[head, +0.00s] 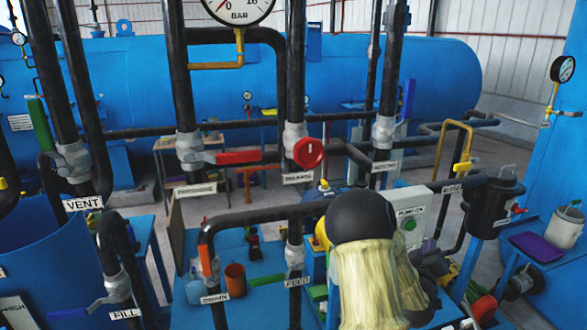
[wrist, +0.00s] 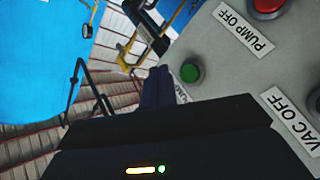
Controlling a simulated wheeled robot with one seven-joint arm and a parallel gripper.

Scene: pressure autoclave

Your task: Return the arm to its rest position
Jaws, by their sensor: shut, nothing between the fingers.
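My arm, with a dark rounded joint and a pale yellow sleeve, stands at the lower centre right of the head view. It covers part of the grey control box (head: 405,205). My gripper (wrist: 157,75) shows in the wrist view as dark fingers pressed together, with nothing between them. The fingers appear beside the control box's face (wrist: 225,75), near the green button (wrist: 190,72); I cannot tell the exact gap. In the head view the fingers are hidden or cannot be made out.
Dark pipes with valves surround the arm, including a red lever (head: 238,157) and a red round handle (head: 309,153). A black canister (head: 492,205) and a purple tray (head: 536,246) stand at right. A large blue tank (head: 330,75) fills the back.

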